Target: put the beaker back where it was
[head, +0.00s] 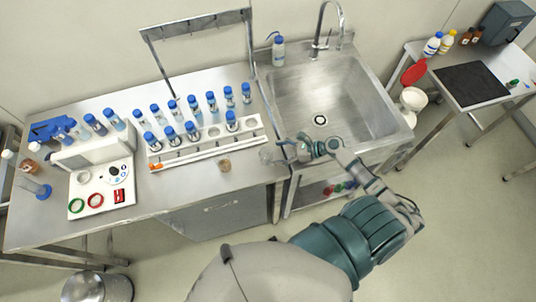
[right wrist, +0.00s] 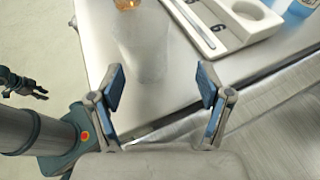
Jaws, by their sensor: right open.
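The clear glass beaker (right wrist: 142,48) stands upright on the steel bench near its front edge. In the head view it is a faint shape (head: 266,156) just left of my right gripper (head: 284,151). In the right wrist view my right gripper (right wrist: 160,88) is open, its two pads apart and empty. The beaker is beyond the fingertips, nearer the left finger, and not held. A small dark gripper (right wrist: 22,84), seemingly my left one, shows over the floor at the left edge of that view; its jaws are too small to read.
A white numbered rack (head: 190,154) with several blue-capped bottles stands behind the beaker. A small amber jar (head: 224,165) stands left of it. The sink (head: 345,90) is to the right. A white device (head: 100,190) stands at the left; bare bench lies along the front.

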